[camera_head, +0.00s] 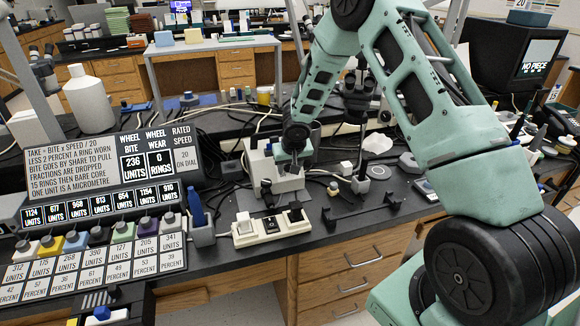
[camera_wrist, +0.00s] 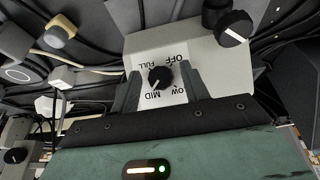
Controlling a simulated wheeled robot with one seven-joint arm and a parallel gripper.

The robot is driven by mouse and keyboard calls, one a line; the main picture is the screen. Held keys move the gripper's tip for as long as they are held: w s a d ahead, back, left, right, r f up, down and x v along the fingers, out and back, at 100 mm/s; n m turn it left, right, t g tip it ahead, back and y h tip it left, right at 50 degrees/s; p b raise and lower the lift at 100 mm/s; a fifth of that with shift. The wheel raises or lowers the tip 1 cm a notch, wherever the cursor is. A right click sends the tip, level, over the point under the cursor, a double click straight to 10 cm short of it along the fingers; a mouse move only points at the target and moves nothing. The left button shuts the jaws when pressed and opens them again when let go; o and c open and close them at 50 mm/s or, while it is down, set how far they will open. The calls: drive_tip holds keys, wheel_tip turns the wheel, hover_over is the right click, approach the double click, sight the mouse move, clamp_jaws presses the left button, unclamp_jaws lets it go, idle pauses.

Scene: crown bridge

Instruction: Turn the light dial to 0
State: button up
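A pale box (camera_head: 290,182) stands on the black bench below my gripper (camera_head: 293,160). In the wrist view its sloping face (camera_wrist: 160,45) carries a small black dial (camera_wrist: 159,80) with a white pointer mark. Words around the dial read OFF, FULL, MID and LOW, upside down in this view; I see no 0. The mark points to the lower left, near MID. My gripper (camera_wrist: 160,72) is open, with one finger on each side of the dial. A gap shows between the dial and each finger. In the head view my gripper partly hides the box, and the dial cannot be made out.
A larger black knob (camera_wrist: 234,28) with a white line is at the upper right in the wrist view. A cream switch strip (camera_head: 270,227) lies in front of the box. A sign board (camera_head: 112,160) and labelled panels stand at left. Cables run behind the box.

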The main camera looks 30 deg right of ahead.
drive_tip(key=c, duration=0.7)
drive_tip(key=shift+f+b, duration=0.1)
drive_tip(key=shift+b, duration=0.35)
drive_tip(key=b, duration=0.1)
drive_tip(key=n+h+b, duration=0.1)
drive_tip(key=shift+a+f+n+b, duration=0.2)
drive_tip(key=shift+n+b, duration=0.1)
drive_tip(key=shift+b, duration=0.1)
drive_tip(key=n+h+b, duration=0.1)
drive_tip(key=n+b, duration=0.1)
drive_tip(key=b, duration=0.2)
drive_tip(key=shift+a+f+h, duration=0.1)
drive_tip(key=shift+f+h, duration=0.05)
drive_tip(key=shift+h, duration=0.15)
drive_tip(key=n+t+h+b, duration=0.1)
drive_tip(key=n+h+b, duration=0.1)
drive_tip(key=n+b, duration=0.3)
drive_tip(key=n+t+h+b, duration=0.2)
drive_tip(key=n+b, duration=0.3)
drive_tip(key=b, duration=0.8)
drive_tip(key=n+t+h+b, duration=0.2)
drive_tip(key=n+b, duration=0.3)
drive_tip(key=b, duration=0.5)
drive_tip(key=shift+s, duration=0.2)
drive_tip(key=shift+t, duration=0.3)
